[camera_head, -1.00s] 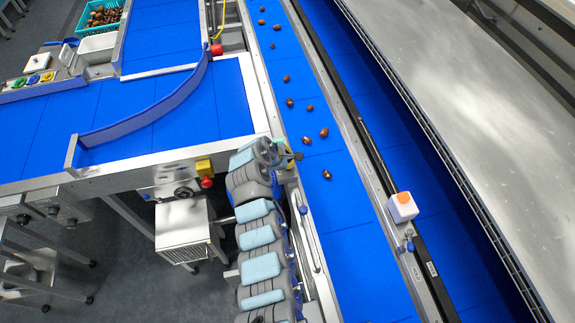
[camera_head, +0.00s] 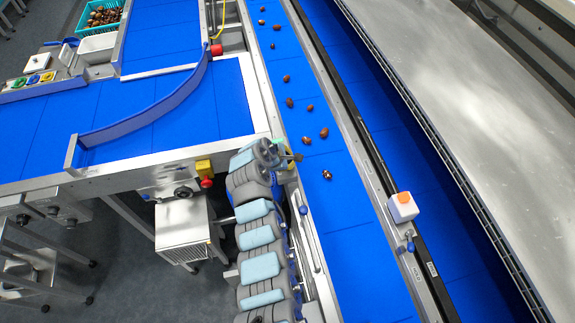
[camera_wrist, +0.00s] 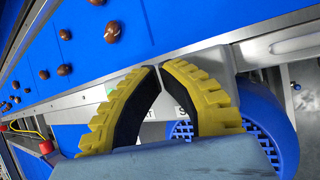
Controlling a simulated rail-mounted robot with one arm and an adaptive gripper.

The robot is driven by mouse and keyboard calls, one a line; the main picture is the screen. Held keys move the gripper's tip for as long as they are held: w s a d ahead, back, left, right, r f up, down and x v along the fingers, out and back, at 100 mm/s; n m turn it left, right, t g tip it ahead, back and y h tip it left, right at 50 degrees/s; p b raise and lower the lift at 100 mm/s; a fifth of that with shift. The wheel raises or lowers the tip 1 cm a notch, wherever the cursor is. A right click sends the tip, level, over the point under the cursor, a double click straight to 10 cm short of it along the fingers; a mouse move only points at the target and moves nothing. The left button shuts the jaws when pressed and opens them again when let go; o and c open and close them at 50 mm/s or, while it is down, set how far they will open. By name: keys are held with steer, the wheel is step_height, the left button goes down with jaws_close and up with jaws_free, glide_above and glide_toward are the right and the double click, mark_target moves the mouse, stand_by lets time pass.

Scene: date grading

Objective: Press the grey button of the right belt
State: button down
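My gripper (camera_wrist: 158,68) shows in the wrist view as two curved yellow-and-black fingers with their tips together and nothing between them. Beyond the tips is a metal rail (camera_wrist: 105,93) along a blue belt. In the head view my arm rises from the bottom, and its end is beside the left edge of the long blue belt (camera_head: 355,245). I cannot tell which belt this panel serves.
Several brown dates (camera_head: 287,78) lie on the long belt. A white box with an orange top (camera_head: 402,209) stands on its right rail. A red button on a yellow box (camera_head: 206,180) is left of my arm. A blue basket (camera_wrist: 265,125) is behind the fingers.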

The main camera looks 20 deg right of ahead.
steer(key=shift+f, duration=0.15)
stand_by(0.4)
steer(key=shift+r+p, duration=0.75)
steer(key=shift+r, duration=0.15)
steer(key=shift+r+p, duration=1.95)
steer(key=shift+r, duration=0.6)
